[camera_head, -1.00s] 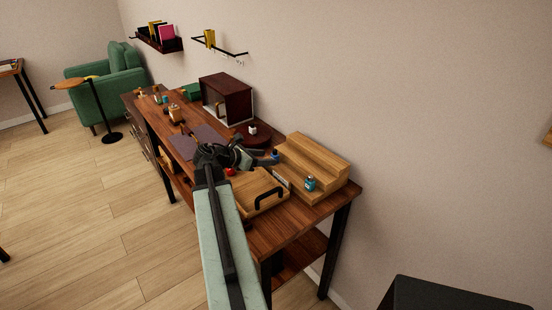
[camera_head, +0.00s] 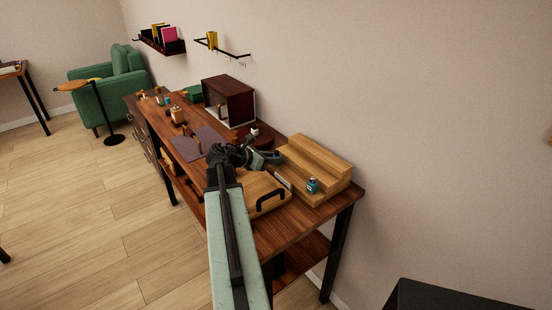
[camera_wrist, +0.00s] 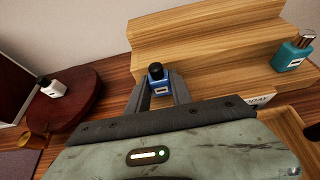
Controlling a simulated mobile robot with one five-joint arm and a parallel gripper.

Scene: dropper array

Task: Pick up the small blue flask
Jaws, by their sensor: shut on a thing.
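The small blue flask (camera_wrist: 159,85) has a black cap and a white label. In the wrist view it stands between the two fingers of my gripper (camera_wrist: 158,92), which is shut on it. In the head view my gripper (camera_head: 270,155) is over the desk, just left of the wooden stepped stand; the flask there is mostly hidden by the fingers. I cannot tell whether the flask is clear of the desk top.
The stepped stand (camera_head: 318,155) holds a teal bottle (camera_head: 312,186), also in the wrist view (camera_wrist: 293,54). A wooden tray (camera_head: 280,208) with a black handle lies in front. A round dark stand (camera_wrist: 80,103) bears a white bottle (camera_wrist: 53,89). A dark cabinet (camera_head: 228,98) stands behind.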

